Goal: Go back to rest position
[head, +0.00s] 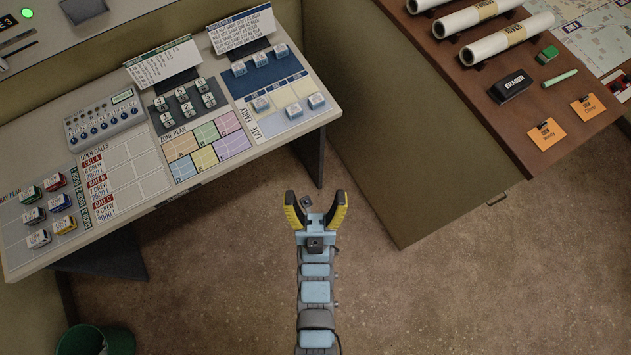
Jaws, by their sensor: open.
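My gripper (315,209) has yellow and black fingers on a light blue wrist. It is open, with its two fingers spread apart and pointing up in the head view. Nothing shows held between the fingers. It hangs over the bare floor, in front of the gap between the two desks, apart from both. My arm runs straight down from it to the bottom edge of the view.
A console desk (127,222) with several small blocks and cards stands at left. A brown desk (457,75) with rolled papers, an eraser (510,86) and orange cards stands at upper right. A green bin (80,341) is at lower left. The floor (480,290) at lower right is clear.

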